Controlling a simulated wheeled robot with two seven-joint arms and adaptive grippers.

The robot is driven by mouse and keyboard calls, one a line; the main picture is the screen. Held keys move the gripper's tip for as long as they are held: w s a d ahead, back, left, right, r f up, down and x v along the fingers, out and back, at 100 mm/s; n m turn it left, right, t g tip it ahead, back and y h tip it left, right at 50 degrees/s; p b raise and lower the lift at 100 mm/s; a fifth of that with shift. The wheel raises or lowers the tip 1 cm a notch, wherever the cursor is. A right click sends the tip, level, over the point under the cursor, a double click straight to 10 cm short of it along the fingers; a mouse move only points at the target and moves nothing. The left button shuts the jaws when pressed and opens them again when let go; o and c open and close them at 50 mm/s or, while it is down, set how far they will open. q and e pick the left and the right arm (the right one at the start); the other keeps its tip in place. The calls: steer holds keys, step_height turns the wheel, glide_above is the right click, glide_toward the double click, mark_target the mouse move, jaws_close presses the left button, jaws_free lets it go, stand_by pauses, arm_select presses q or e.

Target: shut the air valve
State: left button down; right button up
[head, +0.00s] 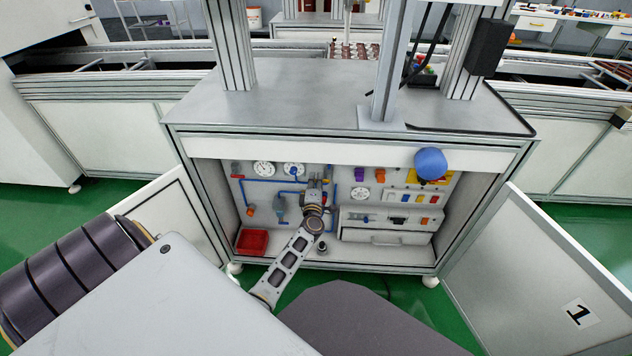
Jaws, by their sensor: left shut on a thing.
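My left gripper (315,186) reaches into the open cabinet under the workstation. It is at the back panel, among the blue air pipes (263,181), just right of the two round gauges. It is shut on a part there that I take to be the air valve's handle. The gripper hides this part, so I cannot tell how the handle is turned. My right gripper is not in view.
White gauges (264,168), an orange knob (250,211) and coloured switches share the panel. A red bin (252,242) sits at the cabinet's lower left, a drawer (400,238) at the right. Open doors (545,270) flank the cabinet.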

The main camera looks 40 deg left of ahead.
arm_select(q)
steer(key=shift+f, duration=0.15)
steer(key=c, duration=1.5)
jaws_free()
steer(key=shift+o, duration=0.2)
steer(key=shift+s+d, duration=0.1)
steer(key=shift+s, duration=0.05)
steer(key=v, duration=0.7)
steer(key=shift+s, duration=0.15)
